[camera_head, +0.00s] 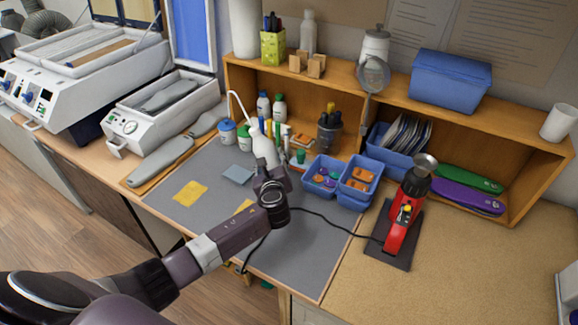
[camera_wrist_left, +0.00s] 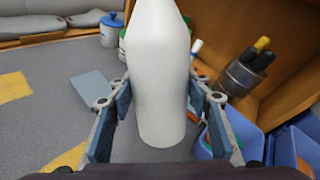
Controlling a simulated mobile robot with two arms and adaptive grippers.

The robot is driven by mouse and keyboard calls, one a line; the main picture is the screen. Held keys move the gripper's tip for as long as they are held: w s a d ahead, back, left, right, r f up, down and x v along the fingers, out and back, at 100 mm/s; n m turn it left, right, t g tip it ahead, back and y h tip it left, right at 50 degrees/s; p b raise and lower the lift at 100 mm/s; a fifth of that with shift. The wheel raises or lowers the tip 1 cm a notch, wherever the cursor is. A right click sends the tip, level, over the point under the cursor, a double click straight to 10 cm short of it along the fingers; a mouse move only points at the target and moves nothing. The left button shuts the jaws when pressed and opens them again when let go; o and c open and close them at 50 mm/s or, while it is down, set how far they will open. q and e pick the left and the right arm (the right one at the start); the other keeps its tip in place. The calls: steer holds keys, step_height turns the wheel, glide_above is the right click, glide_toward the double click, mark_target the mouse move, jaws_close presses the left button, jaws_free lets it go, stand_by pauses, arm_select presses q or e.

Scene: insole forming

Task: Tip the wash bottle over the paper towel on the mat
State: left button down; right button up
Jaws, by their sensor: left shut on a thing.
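The white wash bottle (camera_head: 263,147) is between the fingers of my left gripper (camera_head: 270,176), which is shut on it. It stands about upright, and its thin bent spout points to the left in the head view. The wrist view shows its white body (camera_wrist_left: 161,75) between the two finger pads. I cannot tell whether its base touches the mat (camera_head: 305,250). A flat blue-grey square (camera_head: 237,174) lies on the mat left of the bottle, as also in the wrist view (camera_wrist_left: 98,91). A yellow square (camera_head: 190,192) lies farther left. Which is the paper towel is unclear.
Blue bins (camera_head: 323,178) with small parts stand right of the bottle. Small lidded jars (camera_head: 228,132) stand behind it. A red tool (camera_head: 403,215) on a dark base is at the right, its cable crossing the mat. The mat's front right is clear.

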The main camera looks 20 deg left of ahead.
arm_select(q)
steer(key=a+m+y+b, duration=0.1)
steer(key=a+b, duration=0.2)
steer(key=shift+w+t, duration=0.15)
steer(key=shift+t, duration=0.25)
steer(key=b, duration=0.1)
steer(key=a+m+b, duration=0.1)
steer(key=a+t+y+b, duration=0.1)
steer(key=shift+w+a+r+m, duration=0.1)
steer(key=shift+a+r+m, duration=0.05)
steer(key=shift+r+m, duration=0.15)
steer(key=shift+a+r+m+t+b, duration=0.35)
steer(key=shift+a+m+b, duration=0.15)
steer(key=shift+a+b, duration=0.2)
arm_select(e)
step_height(320, 180, down, 8)
steer(key=a, duration=0.1)
steer(key=shift+w, duration=0.45)
arm_select(q)
steer(key=shift+d, duration=0.1)
arm_select(e)
steer(key=shift+a, duration=0.1)
